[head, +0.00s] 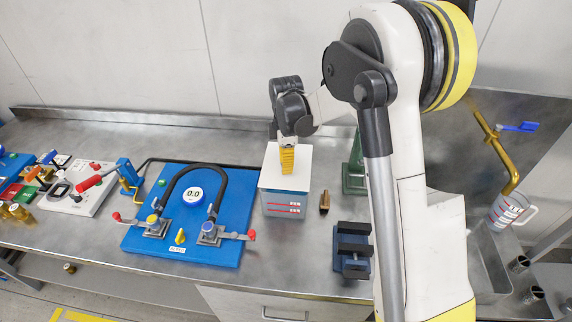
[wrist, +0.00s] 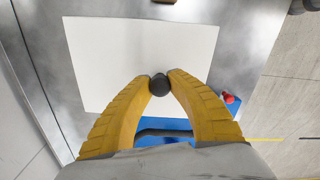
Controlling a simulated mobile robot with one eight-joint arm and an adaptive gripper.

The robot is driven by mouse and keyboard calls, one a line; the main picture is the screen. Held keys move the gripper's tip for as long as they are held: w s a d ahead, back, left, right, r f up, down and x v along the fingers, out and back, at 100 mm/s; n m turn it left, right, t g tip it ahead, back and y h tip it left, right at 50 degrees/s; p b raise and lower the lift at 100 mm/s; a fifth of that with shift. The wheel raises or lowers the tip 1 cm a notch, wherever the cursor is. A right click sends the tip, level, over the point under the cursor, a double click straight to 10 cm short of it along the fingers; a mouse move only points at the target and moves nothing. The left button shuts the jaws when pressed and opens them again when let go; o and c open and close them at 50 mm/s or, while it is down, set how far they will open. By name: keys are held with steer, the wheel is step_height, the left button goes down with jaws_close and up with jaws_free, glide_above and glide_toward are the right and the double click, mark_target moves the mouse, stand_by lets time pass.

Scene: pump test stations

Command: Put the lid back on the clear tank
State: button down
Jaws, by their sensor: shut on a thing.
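The lid is a flat white square plate (head: 270,174) with a black knob. It fills much of the wrist view (wrist: 110,50), with the black knob (wrist: 160,87) in its middle. My gripper (head: 287,172) has its yellow fingers shut on the knob; the fingertips also show in the wrist view (wrist: 160,78). The clear tank (head: 284,204), with red level lines on its front, stands on the bench directly below the lid. The lid looks level and about lined up with the tank top. I cannot tell whether it rests on the rim or hovers slightly above; the lid hides the rim.
A blue pump board (head: 140,236) with a black hose and a gauge lies left of the tank. A small brass part (head: 324,202) and a dark blue block holder (head: 354,262) are to the right. A green stand (head: 353,182) is behind. A jug (head: 508,211) hangs below a brass tap.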

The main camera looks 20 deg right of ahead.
steer(key=shift+f+b, duration=0.35)
steer(key=shift+f, duration=0.25)
steer(key=shift+f+b, duration=0.5)
steer(key=shift+b, duration=0.35)
stand_by(0.7)
steer(key=c, duration=0.7)
jaws_free()
steer(key=shift+r+p, duration=2.4)
steer(key=shift+r, duration=1.65)
